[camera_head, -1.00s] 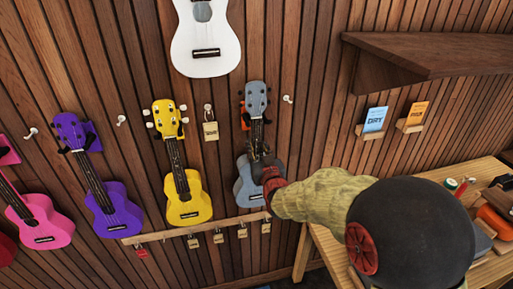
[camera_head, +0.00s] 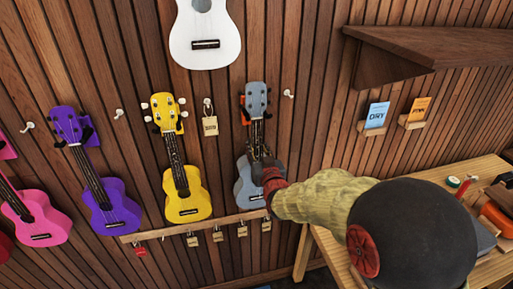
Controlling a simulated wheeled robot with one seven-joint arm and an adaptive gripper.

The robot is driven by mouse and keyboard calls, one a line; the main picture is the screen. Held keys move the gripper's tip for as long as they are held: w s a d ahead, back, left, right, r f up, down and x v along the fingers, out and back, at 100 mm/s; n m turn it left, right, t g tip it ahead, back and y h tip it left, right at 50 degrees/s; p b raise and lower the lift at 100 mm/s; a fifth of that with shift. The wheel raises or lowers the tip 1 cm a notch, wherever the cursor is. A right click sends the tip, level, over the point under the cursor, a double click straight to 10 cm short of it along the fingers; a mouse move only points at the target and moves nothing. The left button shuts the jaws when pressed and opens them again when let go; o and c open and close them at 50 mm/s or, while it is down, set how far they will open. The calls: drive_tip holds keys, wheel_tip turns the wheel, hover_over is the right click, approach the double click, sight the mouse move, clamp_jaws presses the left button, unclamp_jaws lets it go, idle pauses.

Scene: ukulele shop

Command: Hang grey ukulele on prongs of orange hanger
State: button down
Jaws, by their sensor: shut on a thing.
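The grey ukulele (camera_head: 248,190) is upright against the slatted wall, to the right of the yellow ukulele. Its headstock (camera_head: 256,98) is in front of the orange hanger (camera_head: 244,110), of which only a small orange part shows at the left edge. Dark prongs show on both sides of the neck just below the headstock. My gripper (camera_head: 262,165) is shut on the grey ukulele around the lower neck and upper body. My arm hides the right part of the ukulele's body, and the fingertips are hard to make out.
Yellow (camera_head: 186,205), purple (camera_head: 115,215) and pink (camera_head: 40,222) ukuleles hang to the left; a white one (camera_head: 205,50) hangs above. A ledge with tags (camera_head: 190,228) runs below. A dark shelf (camera_head: 430,50) and a workbench (camera_head: 470,175) are at the right.

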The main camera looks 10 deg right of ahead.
drive_tip(key=shift+r, duration=0.1)
drive_tip(key=c, duration=1.8)
unclamp_jaws()
drive_tip(key=o, duration=0.5)
drive_tip(key=shift+f, duration=0.2)
drive_tip(key=shift+s+r, duration=0.1)
drive_tip(key=shift+s, duration=0.05)
drive_tip(key=shift+s+b, duration=0.3)
drive_tip(key=shift+s, duration=0.6)
drive_tip(key=shift+s, duration=0.15)
